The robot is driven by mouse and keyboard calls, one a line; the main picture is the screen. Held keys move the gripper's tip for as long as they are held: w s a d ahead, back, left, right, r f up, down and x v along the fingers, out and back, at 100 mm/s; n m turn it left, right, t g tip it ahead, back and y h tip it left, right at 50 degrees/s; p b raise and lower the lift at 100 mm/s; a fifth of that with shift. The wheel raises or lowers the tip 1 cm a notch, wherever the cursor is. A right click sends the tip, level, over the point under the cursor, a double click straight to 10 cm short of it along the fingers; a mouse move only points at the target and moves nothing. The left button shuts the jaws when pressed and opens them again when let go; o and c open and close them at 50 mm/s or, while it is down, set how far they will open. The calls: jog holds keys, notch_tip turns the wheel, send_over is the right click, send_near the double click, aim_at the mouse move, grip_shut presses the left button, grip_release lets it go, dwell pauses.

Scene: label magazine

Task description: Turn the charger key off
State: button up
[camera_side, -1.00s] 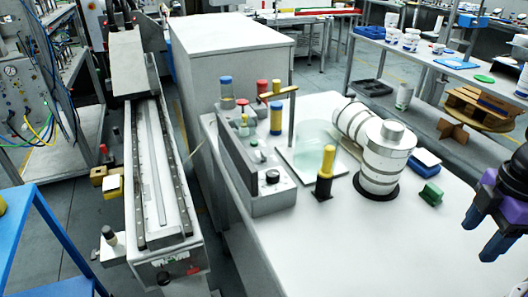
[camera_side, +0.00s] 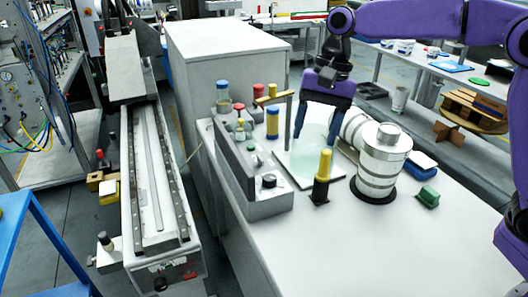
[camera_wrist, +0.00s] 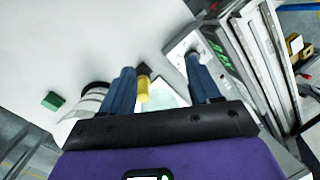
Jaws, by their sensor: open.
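A grey control box (camera_side: 262,208) with a raised back panel stands at the left edge of the white table. A round black knob (camera_side: 269,181) sits on its top face; I cannot tell whether it is the charger key or which way it is set. My gripper (camera_side: 314,140) is open and empty, pointing down behind and to the right of the knob, apart from it. In the wrist view the fingers of my gripper (camera_wrist: 161,74) are spread wide, and the right finger partly covers the control box (camera_wrist: 180,48).
A black post with a yellow top (camera_side: 322,177) stands near the box; it also shows between the fingers in the wrist view (camera_wrist: 143,90). The table's front (camera_side: 340,255) is clear.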

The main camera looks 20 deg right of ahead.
jog(key=w+m+y, duration=0.1)
jog(key=w+m, duration=0.4)
jog(key=w, duration=0.3)
jog(key=m+y, duration=0.1)
jog(key=m, duration=0.6)
send_near(260, 160)
jog(key=shift+t, duration=0.4)
jog(key=x, duration=0.8)
jog(key=shift+d+f, duration=0.1)
jog(key=shift+d, duration=0.3)
jog(key=shift+w, duration=0.1)
jog(key=shift+c, duration=0.3)
jog(key=c, duration=1)
